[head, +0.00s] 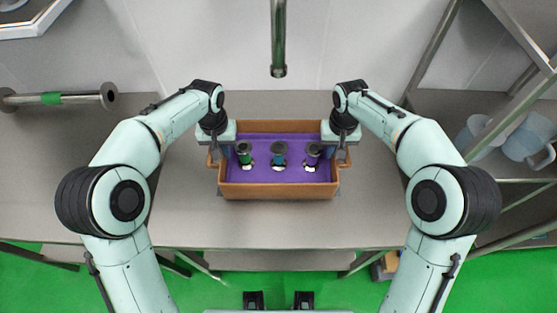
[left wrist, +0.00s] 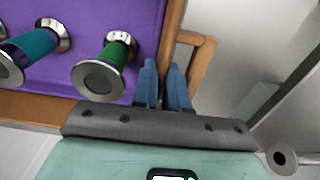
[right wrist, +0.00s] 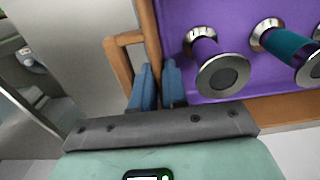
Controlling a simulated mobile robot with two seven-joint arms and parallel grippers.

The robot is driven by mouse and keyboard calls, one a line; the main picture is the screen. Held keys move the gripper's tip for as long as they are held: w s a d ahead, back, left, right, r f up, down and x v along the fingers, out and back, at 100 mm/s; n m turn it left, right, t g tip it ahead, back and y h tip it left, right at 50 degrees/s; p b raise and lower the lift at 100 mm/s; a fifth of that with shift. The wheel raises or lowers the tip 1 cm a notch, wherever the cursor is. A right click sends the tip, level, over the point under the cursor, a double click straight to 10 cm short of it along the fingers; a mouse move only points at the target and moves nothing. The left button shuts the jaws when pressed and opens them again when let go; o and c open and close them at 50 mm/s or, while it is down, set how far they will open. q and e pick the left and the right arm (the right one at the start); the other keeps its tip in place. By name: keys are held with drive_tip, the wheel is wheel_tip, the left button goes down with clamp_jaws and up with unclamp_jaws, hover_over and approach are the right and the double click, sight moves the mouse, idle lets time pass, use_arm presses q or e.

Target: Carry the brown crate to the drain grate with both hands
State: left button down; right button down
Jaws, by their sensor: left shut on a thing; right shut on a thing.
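The brown crate (head: 278,191) has a purple inside and a looped handle at each end. It is in front of me over the grey worktop; I cannot tell whether it touches it. My left gripper (left wrist: 161,78) is shut on the crate's left side, by the handle (left wrist: 206,55). My right gripper (right wrist: 158,78) is shut on its right side, by the other handle (right wrist: 122,60). The crate looks level. I make out no drain grate in these views.
Three flanged metal pieces with green (head: 243,150), teal (head: 279,151) and purple (head: 313,152) bands stand in the crate. A vertical pipe (head: 278,40) hangs behind it. A flanged pipe (head: 60,98) lies left; blue-grey jugs (head: 527,135) stand right. The worktop (head: 280,228) before the crate is bare.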

use_arm(q)
drive_tip(key=c, duration=1.4)
unclamp_jaws()
drive_tip(key=shift+f, duration=0.2)
use_arm(e)
drive_tip(key=c, duration=1.4)
unclamp_jaws()
drive_tip(key=shift+f, duration=0.2)
use_arm(q)
drive_tip(key=shift+o, duration=1.3)
drive_tip(key=shift+s+r, duration=0.1)
use_arm(e)
drive_tip(key=shift+o, duration=1.3)
drive_tip(key=shift+s+r, duration=0.1)
use_arm(q)
drive_tip(key=shift+a, duration=0.1)
use_arm(e)
drive_tip(key=shift+d, duration=0.1)
